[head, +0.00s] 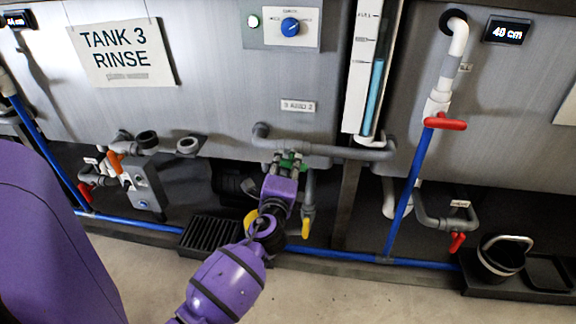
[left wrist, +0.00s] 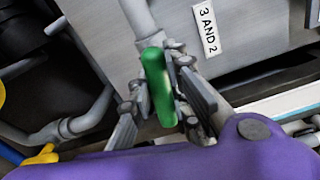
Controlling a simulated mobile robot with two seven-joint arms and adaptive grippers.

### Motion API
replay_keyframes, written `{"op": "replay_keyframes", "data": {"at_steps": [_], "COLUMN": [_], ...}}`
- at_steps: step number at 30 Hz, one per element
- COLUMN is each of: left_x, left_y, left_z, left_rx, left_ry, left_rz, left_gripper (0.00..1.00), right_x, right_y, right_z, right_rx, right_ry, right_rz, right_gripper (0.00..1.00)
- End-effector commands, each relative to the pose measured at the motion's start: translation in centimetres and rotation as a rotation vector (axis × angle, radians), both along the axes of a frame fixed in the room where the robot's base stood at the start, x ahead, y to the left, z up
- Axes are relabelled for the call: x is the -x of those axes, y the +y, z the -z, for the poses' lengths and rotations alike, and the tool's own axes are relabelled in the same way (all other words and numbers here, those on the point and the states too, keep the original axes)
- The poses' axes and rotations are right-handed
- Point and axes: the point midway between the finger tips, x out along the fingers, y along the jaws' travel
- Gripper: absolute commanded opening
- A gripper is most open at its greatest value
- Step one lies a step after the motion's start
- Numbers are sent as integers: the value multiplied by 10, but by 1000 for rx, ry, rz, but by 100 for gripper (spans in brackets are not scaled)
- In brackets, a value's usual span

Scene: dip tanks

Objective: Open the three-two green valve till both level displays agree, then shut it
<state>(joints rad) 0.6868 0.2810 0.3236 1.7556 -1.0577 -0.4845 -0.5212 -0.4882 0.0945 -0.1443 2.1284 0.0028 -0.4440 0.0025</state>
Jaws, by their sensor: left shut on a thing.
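The green valve handle (head: 292,160) sits on the grey pipe below the "3 AND 2" label (head: 298,106). In the left wrist view the green handle (left wrist: 158,85) lies between the fingers of my left gripper (left wrist: 163,104), which is shut on it. In the head view my left gripper (head: 286,170) reaches up to the valve from below. In the left wrist view the handle looks roughly in line with the pipe above it. The left level display (head: 17,20) is at the picture's edge and seems to read 44 cm. My right gripper is out of view.
A yellow handle (head: 306,228) hangs just right of my gripper. Red handles (head: 445,122) and an orange one (head: 115,162) are on other pipes. A sight tube (head: 376,95) holds blue liquid. A black bucket (head: 502,258) stands at lower right. The floor in front is clear.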

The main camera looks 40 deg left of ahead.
Motion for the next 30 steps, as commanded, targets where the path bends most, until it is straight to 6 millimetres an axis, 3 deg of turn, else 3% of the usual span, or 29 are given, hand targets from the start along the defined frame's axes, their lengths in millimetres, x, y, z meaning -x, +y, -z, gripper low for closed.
{"op": "replay_keyframes", "data": {"at_steps": [12,28,29,30], "left_x": [0,0,0,0], "left_y": [0,0,0,0], "left_z": [3,3,3,3], "left_rx": [160,183,183,182], "left_ry": [-95,-109,-109,-108], "left_rz": [0,0,0,0], "left_gripper": [0,0,18,23], "right_x": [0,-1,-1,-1], "right_y": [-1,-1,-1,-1], "right_z": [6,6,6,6], "right_rx": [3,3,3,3], "right_ry": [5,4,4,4], "right_rz": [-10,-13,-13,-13], "right_gripper": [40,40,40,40]}}
